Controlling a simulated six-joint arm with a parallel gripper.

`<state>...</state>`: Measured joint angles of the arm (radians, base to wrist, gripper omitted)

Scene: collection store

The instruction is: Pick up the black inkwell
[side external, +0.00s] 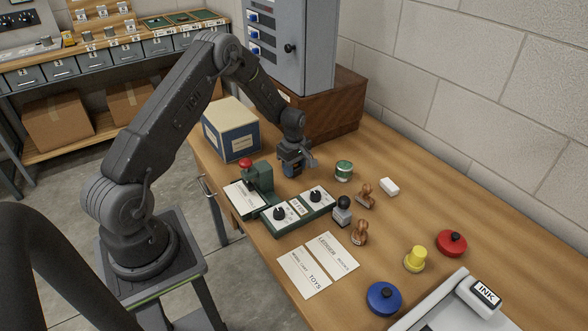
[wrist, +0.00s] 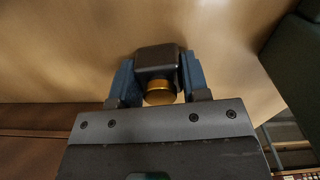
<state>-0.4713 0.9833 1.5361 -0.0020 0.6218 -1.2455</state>
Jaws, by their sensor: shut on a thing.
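The black inkwell (wrist: 158,56) is a dark, squarish bottle with a brass cap (wrist: 160,93). In the wrist view it sits between the two blue fingers of my gripper (wrist: 157,68), which are shut on its sides. In the side view my gripper (side external: 293,167) points down at the back of the wooden desk, in front of a brown wooden box. The inkwell is hidden there behind the fingers. I cannot tell whether it touches the desk.
A blue and cream box (side external: 231,130) stands left of my gripper, the brown box (side external: 338,108) behind it. The right wall side of the desk is mostly clear.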

